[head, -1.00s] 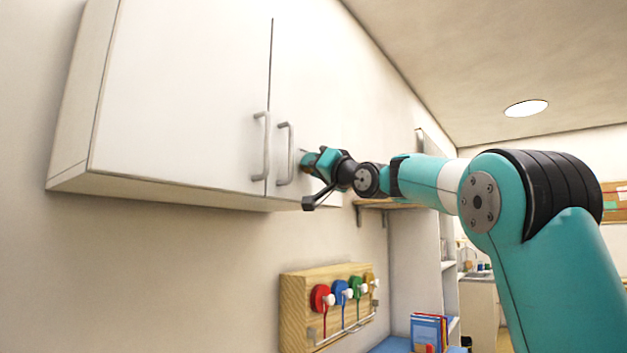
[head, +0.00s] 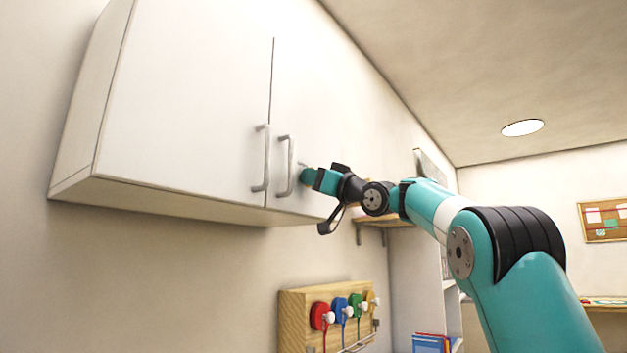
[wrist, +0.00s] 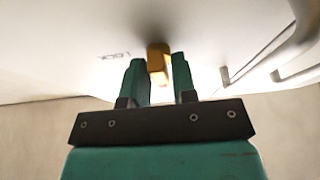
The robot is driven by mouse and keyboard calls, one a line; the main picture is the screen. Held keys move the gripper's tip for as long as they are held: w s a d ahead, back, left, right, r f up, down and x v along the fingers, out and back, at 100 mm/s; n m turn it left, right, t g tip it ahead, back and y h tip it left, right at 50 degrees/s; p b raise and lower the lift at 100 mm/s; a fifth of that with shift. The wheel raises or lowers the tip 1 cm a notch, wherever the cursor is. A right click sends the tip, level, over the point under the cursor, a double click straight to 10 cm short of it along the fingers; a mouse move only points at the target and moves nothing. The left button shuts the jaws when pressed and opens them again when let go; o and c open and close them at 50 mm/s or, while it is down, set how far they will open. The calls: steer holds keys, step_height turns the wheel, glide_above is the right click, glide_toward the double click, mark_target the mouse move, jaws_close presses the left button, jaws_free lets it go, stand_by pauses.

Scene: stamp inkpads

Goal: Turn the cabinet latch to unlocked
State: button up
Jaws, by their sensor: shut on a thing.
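The white wall cabinet (head: 190,110) fills the upper left of the head view. My gripper (head: 306,176) is at its right door, just right of the door handle (head: 285,166). In the wrist view my gripper (wrist: 160,80) has its two green fingers on either side of the yellow-orange latch (wrist: 157,60), which stands out from the white door. The fingers are shut on the latch. Small dark marks (wrist: 114,56) show on the door left of the latch, too blurred to read. In the head view the fingers hide the latch.
A second handle (head: 262,158) is on the left door. A wooden shelf (head: 383,221) is behind my arm. Open room lies to the right.

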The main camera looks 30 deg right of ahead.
steer(key=o, duration=0.7)
steer(key=b+v, duration=0.7)
steer(key=v, duration=1)
steer(key=shift+s+d+f, duration=0.1)
steer(key=shift+f, duration=0.05)
